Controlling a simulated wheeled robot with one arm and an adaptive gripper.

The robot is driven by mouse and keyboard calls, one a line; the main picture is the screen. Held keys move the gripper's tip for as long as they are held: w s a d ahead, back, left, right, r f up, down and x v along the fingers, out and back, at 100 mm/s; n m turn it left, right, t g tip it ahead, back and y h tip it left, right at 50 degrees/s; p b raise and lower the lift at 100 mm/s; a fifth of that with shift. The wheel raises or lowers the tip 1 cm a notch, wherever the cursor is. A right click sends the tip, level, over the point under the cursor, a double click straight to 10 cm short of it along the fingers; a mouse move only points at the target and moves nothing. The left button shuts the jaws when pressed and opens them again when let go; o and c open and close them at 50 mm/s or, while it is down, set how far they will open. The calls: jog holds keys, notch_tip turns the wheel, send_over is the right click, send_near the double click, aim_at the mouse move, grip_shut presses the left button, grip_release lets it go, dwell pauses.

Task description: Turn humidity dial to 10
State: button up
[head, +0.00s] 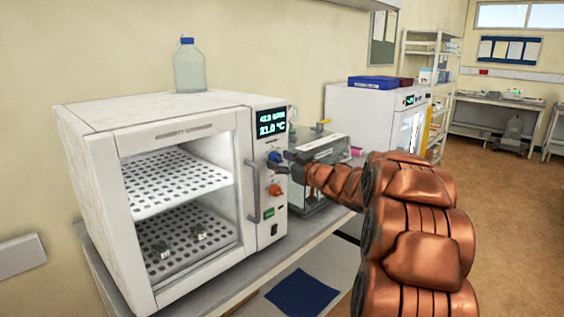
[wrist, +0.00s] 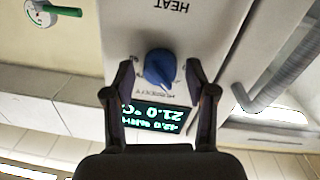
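The humidity dial is a blue knob (head: 274,157) on the front panel of the white chamber (head: 150,105), below its display (head: 271,122). In the wrist view, which is upside down, the blue knob (wrist: 159,68) sits between the two fingers of my gripper (wrist: 160,75), with a visible gap on each side. My gripper is open and holds nothing. The display (wrist: 158,117) reads 21.0 °C and about 42.0 %RH. The label beside the knob is partly readable as humidity. In the head view my arm hides part of the gripper.
An orange knob (head: 275,190) is below the blue one. The door handle (head: 253,190) stands out left of the panel and shows in the wrist view (wrist: 280,70). A clear-sided box (head: 318,160) stands close right. A bottle (head: 188,68) is on top of the chamber.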

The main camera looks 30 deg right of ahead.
jog(key=c, duration=0.9)
jog(key=shift+c, duration=0.2)
jog(key=shift+f+n+b, duration=0.15)
jog(key=shift+n+b, duration=0.15)
jog(key=shift+b, duration=0.25)
jog(key=n+b, duration=0.3)
jog(key=b, duration=0.1)
jog(key=shift+f+n, duration=0.15)
jog(key=shift+n, duration=0.25)
jog(key=n+b, duration=0.2)
jog(key=n, duration=0.1)
jog(key=n+b, duration=0.1)
jog(key=b, duration=0.1)
jog(key=shift+r+n+t, duration=0.25)
jog(key=shift+n+t, duration=0.05)
jog(key=shift+y, duration=0.4)
jog(key=o, duration=1.2)
jog(key=shift+c, duration=0.2)
